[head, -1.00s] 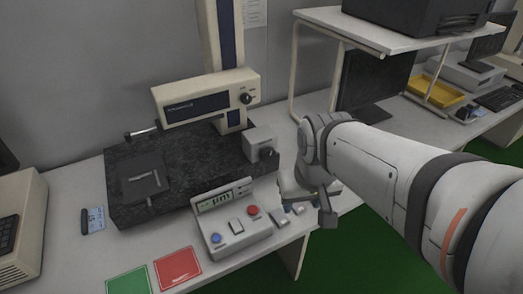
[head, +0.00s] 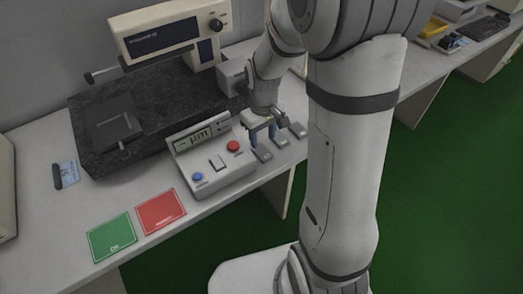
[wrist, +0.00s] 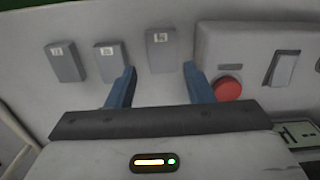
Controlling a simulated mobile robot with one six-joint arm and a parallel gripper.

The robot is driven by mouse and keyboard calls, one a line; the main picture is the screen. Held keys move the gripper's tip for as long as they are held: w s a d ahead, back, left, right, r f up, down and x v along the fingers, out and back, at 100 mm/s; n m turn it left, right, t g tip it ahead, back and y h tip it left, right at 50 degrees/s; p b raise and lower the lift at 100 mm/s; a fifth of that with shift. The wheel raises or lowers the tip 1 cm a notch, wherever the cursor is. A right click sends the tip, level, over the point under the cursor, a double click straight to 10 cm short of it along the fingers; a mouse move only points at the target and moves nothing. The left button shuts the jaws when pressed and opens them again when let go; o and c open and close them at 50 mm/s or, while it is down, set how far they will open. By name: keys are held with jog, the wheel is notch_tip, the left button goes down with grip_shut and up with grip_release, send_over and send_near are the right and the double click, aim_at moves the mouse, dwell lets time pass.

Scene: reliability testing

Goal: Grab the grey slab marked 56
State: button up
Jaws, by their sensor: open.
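Three small grey slabs lie in a row on the white bench. In the wrist view these are the left slab (wrist: 66,62), the middle slab (wrist: 111,61) and the right slab (wrist: 160,50). Each has a small white label, too small to read surely, so I cannot tell which is marked 56. My gripper (wrist: 159,70) is open and empty, its blue fingers pointing towards the right slab, which shows between and just beyond the fingertips. In the head view my gripper (head: 264,135) hangs over the slab nearest the control box (head: 262,155).
The control box (head: 215,172), with a red button (wrist: 228,88), stands close beside the slabs. A dark granite block (head: 150,110) with a measuring stand is behind. Green (head: 111,238) and red (head: 161,212) cards lie at the front left. The bench's front edge is close to the slabs.

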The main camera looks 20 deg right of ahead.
aim_at(262, 151)
notch_tip(262, 151, down, 5)
jog(key=shift+s+a+f, duration=0.1)
jog(key=shift+a+f, duration=0.05)
jog(key=shift+f, duration=0.05)
jog(key=c, duration=0.8)
